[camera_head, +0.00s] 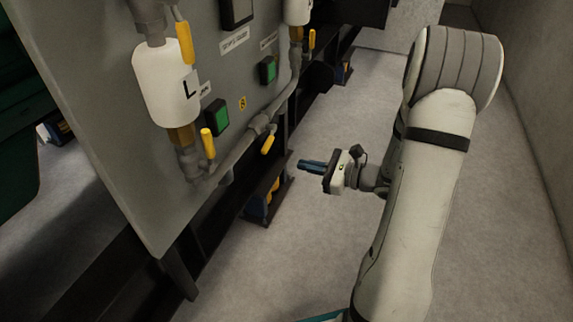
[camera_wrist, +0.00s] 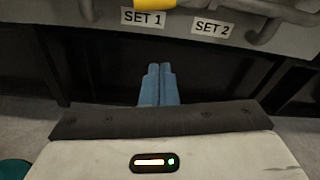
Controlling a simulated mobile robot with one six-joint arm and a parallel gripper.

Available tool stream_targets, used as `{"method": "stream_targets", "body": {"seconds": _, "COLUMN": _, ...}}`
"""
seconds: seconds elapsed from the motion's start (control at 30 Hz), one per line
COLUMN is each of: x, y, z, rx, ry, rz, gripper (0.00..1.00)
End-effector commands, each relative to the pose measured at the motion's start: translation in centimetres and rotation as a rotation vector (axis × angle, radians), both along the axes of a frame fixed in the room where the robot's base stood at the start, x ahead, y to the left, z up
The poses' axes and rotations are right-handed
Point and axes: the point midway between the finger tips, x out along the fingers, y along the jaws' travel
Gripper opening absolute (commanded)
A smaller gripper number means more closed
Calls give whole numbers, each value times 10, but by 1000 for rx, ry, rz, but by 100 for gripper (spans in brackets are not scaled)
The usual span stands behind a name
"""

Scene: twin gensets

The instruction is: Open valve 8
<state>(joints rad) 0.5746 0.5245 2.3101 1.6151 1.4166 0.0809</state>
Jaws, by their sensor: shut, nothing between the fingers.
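My gripper (camera_head: 301,164) is shut and empty, its blue fingers pointing left toward the grey panel, in free air to the right of the pipework. In the wrist view the closed fingers (camera_wrist: 160,69) sit below the panel's lower edge. A small round yellow tag (camera_head: 242,104) on the panel carries a mark that may be an 8, too small to be sure. Below it a yellow valve handle (camera_head: 268,144) hangs on the grey pipe, apart from my gripper. Part of a yellow handle (camera_wrist: 155,3) shows at the top of the wrist view.
Other yellow handles (camera_head: 208,143) (camera_head: 185,43) (camera_head: 312,39) sit along the pipes. Green buttons (camera_head: 215,118) and white cylinders (camera_head: 166,84) are on the panel (camera_head: 100,110). SET 1 (camera_wrist: 143,17) and SET 2 (camera_wrist: 212,27) labels show nearby.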

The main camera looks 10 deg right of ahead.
Motion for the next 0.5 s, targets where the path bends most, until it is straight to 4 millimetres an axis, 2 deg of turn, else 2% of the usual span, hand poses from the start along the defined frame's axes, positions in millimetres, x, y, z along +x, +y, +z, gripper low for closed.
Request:
{"method": "stream_targets", "body": {"seconds": 0.17, "x": 15, "y": 22, "z": -5, "rx": -2, "ry": -1, "rz": 8, "gripper": 0}}
{"method": "stream_targets", "body": {"seconds": 0.5, "x": 59, "y": 80, "z": -17, "rx": -3, "ry": -1, "rz": 9, "gripper": 0}}
